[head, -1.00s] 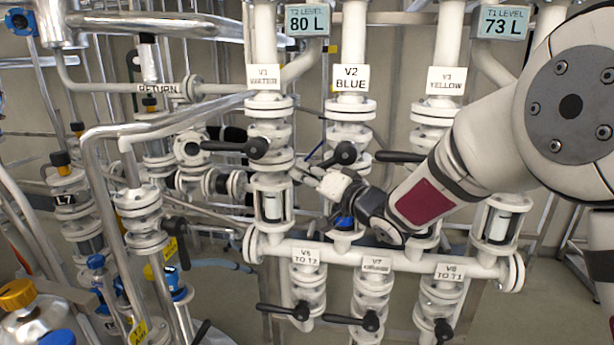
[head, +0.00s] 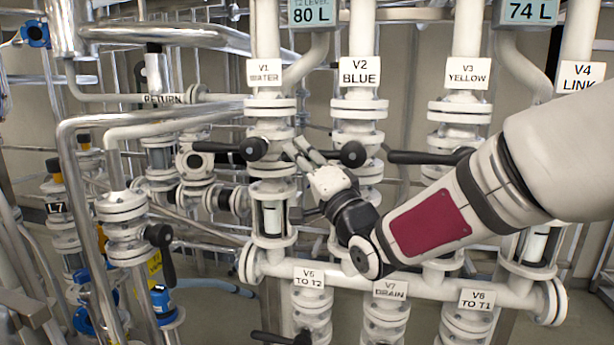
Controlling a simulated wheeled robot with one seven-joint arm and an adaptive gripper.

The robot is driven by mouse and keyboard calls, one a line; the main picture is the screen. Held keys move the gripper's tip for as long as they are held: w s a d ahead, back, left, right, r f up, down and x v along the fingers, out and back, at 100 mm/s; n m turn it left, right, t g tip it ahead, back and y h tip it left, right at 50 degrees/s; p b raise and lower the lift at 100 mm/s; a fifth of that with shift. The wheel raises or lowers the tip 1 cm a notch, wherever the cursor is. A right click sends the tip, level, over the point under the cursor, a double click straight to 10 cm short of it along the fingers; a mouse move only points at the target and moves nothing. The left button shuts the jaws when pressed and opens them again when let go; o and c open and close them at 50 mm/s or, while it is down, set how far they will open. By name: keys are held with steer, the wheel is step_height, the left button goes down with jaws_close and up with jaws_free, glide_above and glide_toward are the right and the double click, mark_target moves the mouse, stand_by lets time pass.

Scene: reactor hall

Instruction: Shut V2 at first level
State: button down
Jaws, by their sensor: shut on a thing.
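V2 is the white flanged valve (head: 361,110) under the "V2 BLUE" sign, at the centre of the head view. Its black lever (head: 352,153) has a round hub at the valve and runs left towards my gripper (head: 297,149). My gripper is shut on this lever, with its pale fingers pointing up and left, between the V1 and V2 columns. The fingers cover the lever's far end. The level sign (head: 312,12) at the top reads 80 L, and the other level sign (head: 527,12) reads 74 L.
The V1 lever (head: 230,148) points left, and the V3 lever (head: 430,157) points left towards V2. A horizontal pipe (head: 420,283) runs below, with valves V5, V7 and V6 under it. Metal pipes (head: 75,150) crowd the left side.

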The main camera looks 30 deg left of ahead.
steer(key=shift+r+m+t+b, duration=0.4)
steer(key=shift+r+m+b, duration=0.1)
steer(key=shift+r, duration=0.2)
steer(key=c, duration=1.5)
jaws_free()
steer(key=shift+o, duration=0.2)
steer(key=shift+f, duration=0.15)
steer(key=shift+d+f, duration=0.15)
steer(key=shift+d, duration=0.05)
steer(key=v, duration=1.1)
steer(key=shift+s+d+f, duration=0.15)
steer(key=shift+d, duration=0.05)
